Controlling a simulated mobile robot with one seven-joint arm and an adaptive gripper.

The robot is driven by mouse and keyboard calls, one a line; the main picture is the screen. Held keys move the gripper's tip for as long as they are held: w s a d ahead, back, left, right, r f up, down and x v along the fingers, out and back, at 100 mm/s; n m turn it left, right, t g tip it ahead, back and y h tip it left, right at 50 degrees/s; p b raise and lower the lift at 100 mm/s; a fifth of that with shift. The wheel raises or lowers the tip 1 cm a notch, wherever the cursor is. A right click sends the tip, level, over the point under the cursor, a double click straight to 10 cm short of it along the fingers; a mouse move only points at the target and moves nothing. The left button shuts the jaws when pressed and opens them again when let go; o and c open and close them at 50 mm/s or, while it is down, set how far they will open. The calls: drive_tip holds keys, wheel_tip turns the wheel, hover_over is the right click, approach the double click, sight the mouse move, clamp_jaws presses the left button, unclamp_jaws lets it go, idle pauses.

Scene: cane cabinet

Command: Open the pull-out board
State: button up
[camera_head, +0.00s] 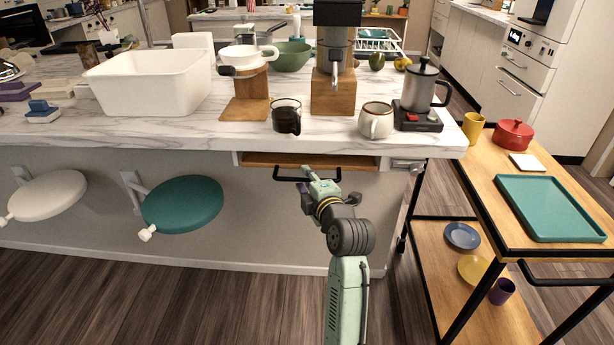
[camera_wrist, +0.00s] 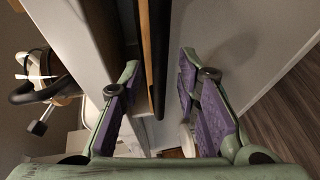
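The pull-out board (camera_head: 312,162) is a wooden slab in a slot under the marble counter's front edge, with only its front part showing. Its black bar handle (camera_head: 289,179) sticks out below it. My gripper (camera_head: 311,177) is at the right part of the handle. In the wrist view my gripper (camera_wrist: 160,75) is open, with purple pads on both sides. The dark handle bar (camera_wrist: 158,50) runs between the fingers, with visible gaps on both sides. The board's wooden edge (camera_wrist: 145,35) shows just left of the bar.
A teal stool (camera_head: 183,204) and a white stool (camera_head: 48,196) are fixed to the island at left. A wooden cart (camera_head: 483,185) stands at right. The floor in front is clear.

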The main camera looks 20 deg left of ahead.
drive_tip(key=shift+w+a, duration=0.15)
clamp_jaws()
idle(0.4)
idle(0.5)
